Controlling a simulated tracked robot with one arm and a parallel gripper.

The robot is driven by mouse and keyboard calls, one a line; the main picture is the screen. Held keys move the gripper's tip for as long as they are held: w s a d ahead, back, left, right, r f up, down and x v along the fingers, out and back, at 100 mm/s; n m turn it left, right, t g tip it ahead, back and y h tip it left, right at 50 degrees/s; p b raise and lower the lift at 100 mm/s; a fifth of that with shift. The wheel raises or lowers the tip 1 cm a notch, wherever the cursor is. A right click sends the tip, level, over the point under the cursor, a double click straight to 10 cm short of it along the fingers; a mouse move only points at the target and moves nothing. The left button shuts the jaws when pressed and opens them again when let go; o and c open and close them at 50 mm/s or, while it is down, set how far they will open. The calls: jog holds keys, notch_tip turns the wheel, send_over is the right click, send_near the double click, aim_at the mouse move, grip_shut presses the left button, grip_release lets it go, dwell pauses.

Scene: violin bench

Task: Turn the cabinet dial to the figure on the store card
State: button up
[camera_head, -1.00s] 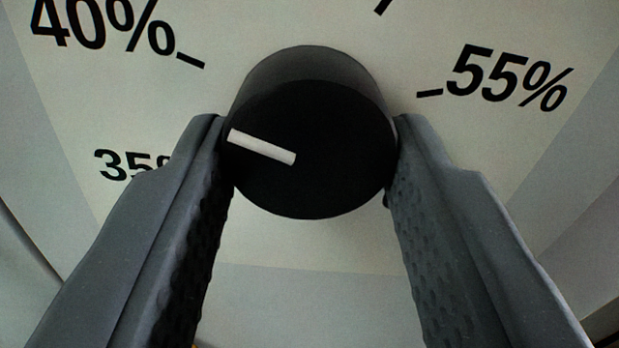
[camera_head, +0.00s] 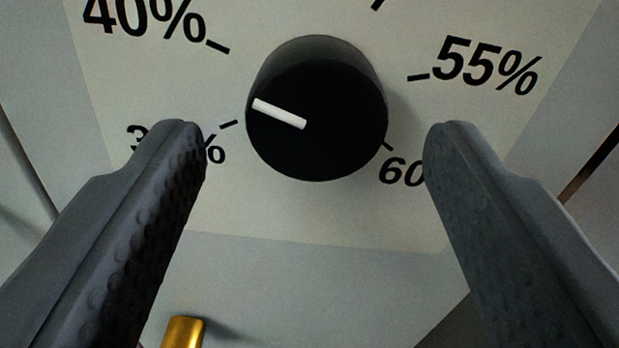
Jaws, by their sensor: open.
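The cabinet dial (camera_head: 318,120) is a round black knob with a white pointer line, on a pale scale plate (camera_head: 320,225). The pointer slants up to the left, at about the slant of the 40% tick (camera_head: 218,47). Part of the 35% mark (camera_head: 215,150) is hidden by the left finger, and the 60 mark (camera_head: 400,172) is partly covered by the right one. My gripper (camera_head: 315,125) is open, one finger on each side of the knob, with a clear gap on both sides. The store card is not in view.
The 55% mark (camera_head: 485,67) is at the upper right of the plate. A brass-coloured piece (camera_head: 184,332) shows at the bottom edge, left of the middle. Grey panel surrounds the plate.

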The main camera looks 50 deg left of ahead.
jog(key=p+v, duration=0.1)
jog(key=v, duration=1)
jog(key=shift+s+d, duration=0.2)
jog(key=shift+d, duration=0.1)
jog(key=s+a+r+m+t+h+p, duration=0.1)
jog(key=s+a+r+m+h+p, duration=0.15)
jog(key=a+r+m, duration=0.35)
jog(key=s+a+r+m+h+p, duration=0.1)
jog(key=a+r+m+p, duration=0.2)
jog(key=r, duration=0.6)
jog(key=s+r+m+t+h+p, duration=0.1)
jog(key=s+m+t+h+p, duration=0.2)
jog(key=s+h, duration=0.8)
jog(key=s+p, duration=0.1)
jog(key=s, duration=0.1)
jog(key=shift+s+a+t, duration=0.25)
jog(key=shift+a+t, duration=0.15)
